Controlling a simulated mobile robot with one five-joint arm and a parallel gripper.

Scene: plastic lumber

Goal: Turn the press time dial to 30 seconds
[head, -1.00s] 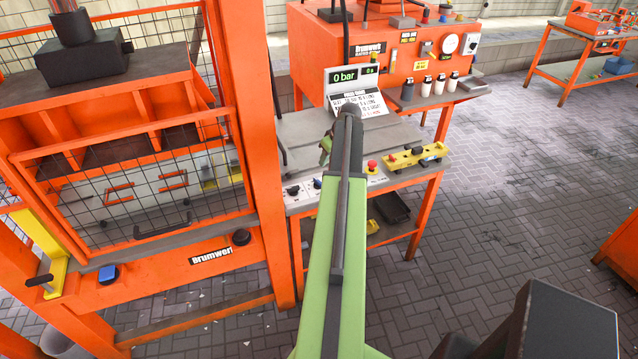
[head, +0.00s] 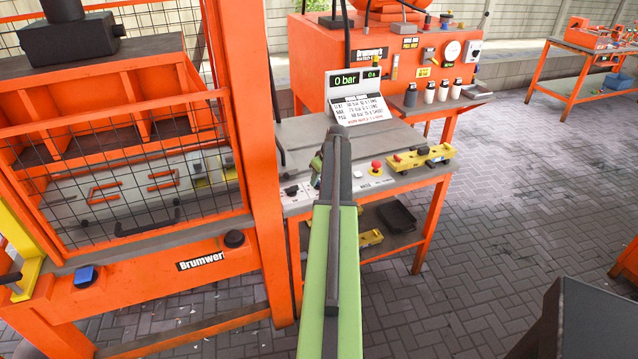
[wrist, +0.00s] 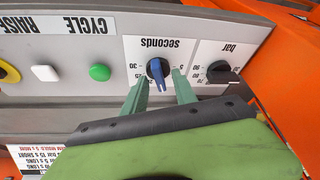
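The press time dial (wrist: 157,70) is a blue knob on a white plate marked "seconds", upside down in the wrist view. Its long grip points down and slightly right in that picture. "30" stands left of the knob and "5" right of it; other numbers are partly covered, so I cannot tell the exact setting. My gripper (wrist: 161,77) is open, its two green fingers apart on either side of the knob's lower part. I see no clear contact. In the head view my arm hides the dial.
A black bar dial (wrist: 220,72) sits beside it. A green button (wrist: 100,72) and a white button (wrist: 45,73) are on the other side. The display (head: 355,79) reads 0 bar and 0 s. The orange press frame (head: 258,150) stands close left of my arm.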

